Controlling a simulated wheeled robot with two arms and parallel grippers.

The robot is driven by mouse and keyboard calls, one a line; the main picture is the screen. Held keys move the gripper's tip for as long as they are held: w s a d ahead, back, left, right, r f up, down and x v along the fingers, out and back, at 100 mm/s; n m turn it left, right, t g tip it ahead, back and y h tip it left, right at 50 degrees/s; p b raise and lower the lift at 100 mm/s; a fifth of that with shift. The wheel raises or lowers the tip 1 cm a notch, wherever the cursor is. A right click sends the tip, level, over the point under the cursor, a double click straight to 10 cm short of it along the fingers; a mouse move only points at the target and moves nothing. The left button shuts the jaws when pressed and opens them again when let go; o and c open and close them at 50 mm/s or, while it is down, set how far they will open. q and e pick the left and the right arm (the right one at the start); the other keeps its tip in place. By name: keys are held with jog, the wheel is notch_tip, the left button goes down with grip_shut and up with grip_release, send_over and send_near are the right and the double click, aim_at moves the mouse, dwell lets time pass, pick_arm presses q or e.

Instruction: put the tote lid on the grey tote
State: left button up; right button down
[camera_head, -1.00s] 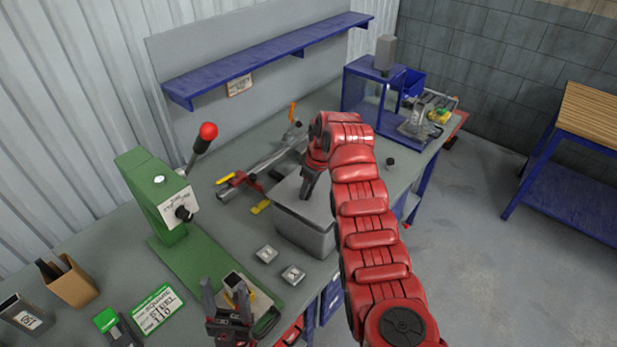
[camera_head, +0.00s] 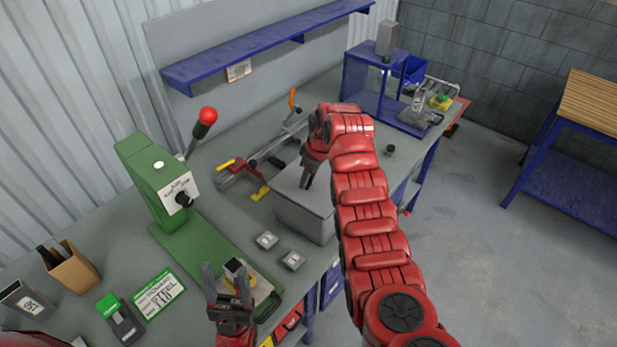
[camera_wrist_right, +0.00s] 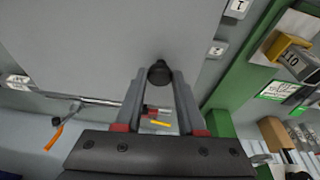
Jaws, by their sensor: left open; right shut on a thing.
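The grey tote (camera_head: 303,219) stands on the bench in the middle of the head view. The grey tote lid (camera_head: 285,186) lies over its top, roughly lined up with it; I cannot tell whether it is fully seated. My right gripper (camera_head: 306,186) comes down over the lid. In the right wrist view its fingers (camera_wrist_right: 158,82) are shut on the lid's black knob (camera_wrist_right: 159,71), and the flat lid (camera_wrist_right: 90,35) fills much of the upper picture. My left gripper (camera_head: 228,275) is open, low in the head view, beside the green press base, apart from the tote.
A green press (camera_head: 160,185) with a red-knobbed lever stands left of the tote. Two small metal squares (camera_head: 267,240) lie between them. A red and grey clamp (camera_head: 240,172) lies behind the tote. A blue frame (camera_head: 378,90) stands at the bench's far end.

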jog(key=shift+f, duration=0.3)
jog(key=shift+c, duration=2.2)
grip_release()
jog(key=shift+r, duration=0.15)
